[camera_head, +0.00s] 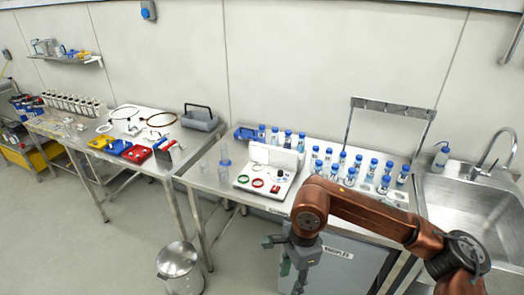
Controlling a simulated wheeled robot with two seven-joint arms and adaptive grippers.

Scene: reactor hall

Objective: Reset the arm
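My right arm, copper-brown with dark joints, comes in from the lower right and bends down at its wrist. Its grey gripper (298,262) hangs in front of the middle bench (222,189), over the grey cabinet front below the benchtop. The fingers are small and seen from above, so I cannot tell whether they are open or shut. I see no object clearly held. My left arm and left gripper are out of view.
Several blue-capped bottles (352,177) and a white case (268,170) stand on the middle bench. A sink (480,215) is at the right. A metal bin (179,266) stands on the floor. The left bench (150,165) holds coloured trays. Floor at lower left is clear.

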